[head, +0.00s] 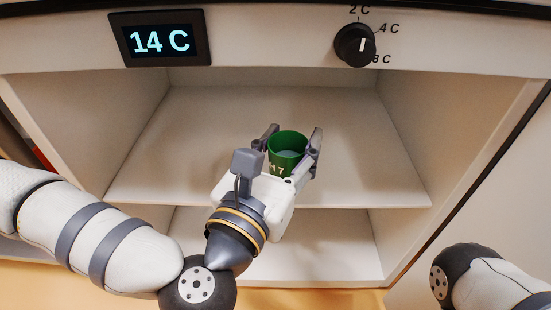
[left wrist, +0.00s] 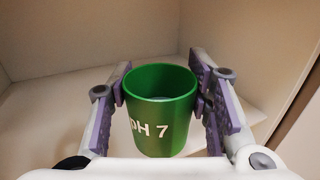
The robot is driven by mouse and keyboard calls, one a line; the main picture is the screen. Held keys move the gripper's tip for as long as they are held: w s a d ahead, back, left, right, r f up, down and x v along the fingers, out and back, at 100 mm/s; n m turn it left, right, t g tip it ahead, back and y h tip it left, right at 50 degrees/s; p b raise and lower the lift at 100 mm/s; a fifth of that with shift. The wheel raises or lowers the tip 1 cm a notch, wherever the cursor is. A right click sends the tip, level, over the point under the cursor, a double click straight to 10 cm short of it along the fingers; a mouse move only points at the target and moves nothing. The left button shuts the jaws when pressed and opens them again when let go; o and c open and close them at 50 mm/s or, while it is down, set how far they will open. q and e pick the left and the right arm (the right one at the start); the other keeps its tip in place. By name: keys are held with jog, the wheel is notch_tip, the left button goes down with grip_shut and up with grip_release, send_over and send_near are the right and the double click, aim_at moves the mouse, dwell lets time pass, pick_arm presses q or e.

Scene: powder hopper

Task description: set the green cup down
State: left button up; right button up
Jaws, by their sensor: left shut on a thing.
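The green cup (head: 287,147) is upright between the fingers of my left gripper (head: 292,150), in the opening of a white cabinet in the head view. My right gripper is not in view; only part of my right arm shows at the lower right.
The upper shelf is otherwise empty, with free room left, right and behind the cup. Cabinet side walls bound it. A lower shelf (head: 330,240) lies beneath. Above the opening are a display (head: 160,39) reading "14 C" and a black dial (head: 355,45) with temperature marks.

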aim_at(284, 135)
pick_arm(q)
jog(key=w+f, duration=0.1)
jog(key=w, duration=0.1)
jog(key=w+f+b, duration=0.1)
jog(key=w, duration=0.1)
jog(key=w+f+b, duration=0.1)
jog(key=w, duration=0.1)
jog(key=shift+w+a+f, duration=0.1)
jog(key=shift+w+a, duration=0.05)
jog(key=shift+a, duration=0.2)
jog(key=w+f+b, duration=0.2)
jog(key=w+f, duration=0.3)
jog(key=shift+a+f+b, duration=0.1)
jog(key=shift+a+b, duration=0.05)
jog(key=shift+b, duration=0.25)
jog(key=f, duration=0.2)
jog(key=f+b, duration=0.1)
jog(key=shift+w+f, duration=0.2)
jog(key=shift+f, duration=0.2)
jog(key=shift+r, duration=0.2)
jog(key=shift+f, duration=0.3)
jog(key=o, duration=1.2)
jog(key=shift+r, duration=0.1)
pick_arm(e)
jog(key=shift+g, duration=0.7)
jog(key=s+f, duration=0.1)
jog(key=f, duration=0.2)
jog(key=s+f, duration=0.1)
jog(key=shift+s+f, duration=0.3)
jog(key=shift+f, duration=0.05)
